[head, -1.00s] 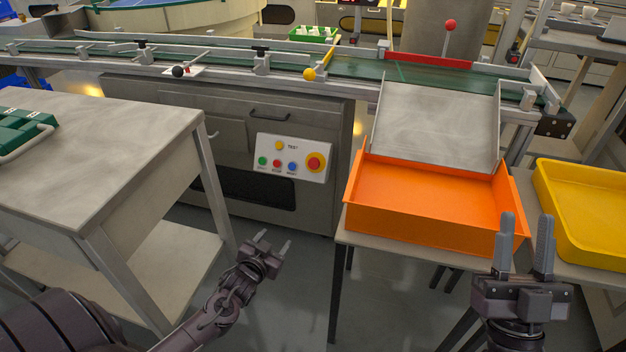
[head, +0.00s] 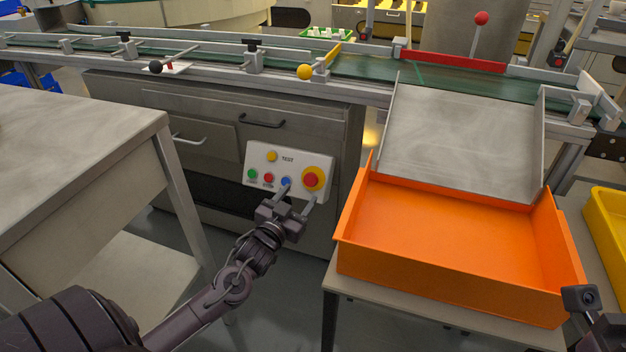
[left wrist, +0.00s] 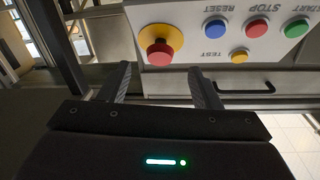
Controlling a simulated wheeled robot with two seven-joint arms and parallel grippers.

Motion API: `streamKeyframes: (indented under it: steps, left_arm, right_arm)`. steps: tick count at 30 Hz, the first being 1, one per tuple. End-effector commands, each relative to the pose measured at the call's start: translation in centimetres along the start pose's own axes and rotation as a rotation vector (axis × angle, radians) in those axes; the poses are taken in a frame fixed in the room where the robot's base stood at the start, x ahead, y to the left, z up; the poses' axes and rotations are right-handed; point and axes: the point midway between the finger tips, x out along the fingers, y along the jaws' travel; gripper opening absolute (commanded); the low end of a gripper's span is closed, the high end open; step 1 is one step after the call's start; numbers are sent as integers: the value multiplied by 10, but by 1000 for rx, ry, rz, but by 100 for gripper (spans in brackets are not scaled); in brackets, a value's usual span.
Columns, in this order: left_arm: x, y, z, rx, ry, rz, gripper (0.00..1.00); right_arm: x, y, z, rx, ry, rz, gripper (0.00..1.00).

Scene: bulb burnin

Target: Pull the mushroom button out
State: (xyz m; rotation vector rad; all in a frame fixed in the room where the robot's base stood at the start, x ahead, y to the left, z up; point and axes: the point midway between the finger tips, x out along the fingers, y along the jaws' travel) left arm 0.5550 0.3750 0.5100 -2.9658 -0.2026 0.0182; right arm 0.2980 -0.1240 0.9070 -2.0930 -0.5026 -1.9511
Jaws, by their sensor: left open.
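The mushroom button (head: 311,179) is a red knob on a yellow round base at the right end of the white control panel (head: 262,157) in the head view. It also shows in the left wrist view (left wrist: 159,52), upper middle, standing out from the panel. My left gripper (head: 298,197) is open and empty just in front of and below the button in the head view. In the left wrist view its two fingers (left wrist: 159,82) point at the panel, with the button between and beyond their tips. My right gripper (head: 590,312) is only partly in view at the lower right; its fingers are not clear.
Green, red, blue and yellow small buttons (head: 286,182) sit beside the mushroom button. An orange tray (head: 450,285) stands close on the right. A grey table (head: 85,130) stands on the left. A conveyor (head: 350,68) runs above the panel.

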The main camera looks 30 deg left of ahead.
Motion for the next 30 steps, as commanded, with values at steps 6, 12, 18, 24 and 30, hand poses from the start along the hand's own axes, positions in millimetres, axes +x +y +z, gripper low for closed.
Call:
streamKeyframes:
  steps: [6,12,18,24,30]
  left_arm:
    - [35,0,2,2,3,-1,57]
    - [59,0,2,1,1,0,57]
    - [68,0,0,1,0,0,57]
    - [68,0,0,1,-1,0,57]
    - [68,0,0,1,-1,0,34]
  right_arm:
    - [-10,-1,0,-3,16,-8,36]
    - [-13,-2,0,-6,31,-15,36]
    - [-12,-2,0,-6,36,-18,36]
    - [-12,-2,-1,-6,37,-18,36]
    - [-12,-2,0,-6,37,-18,36]
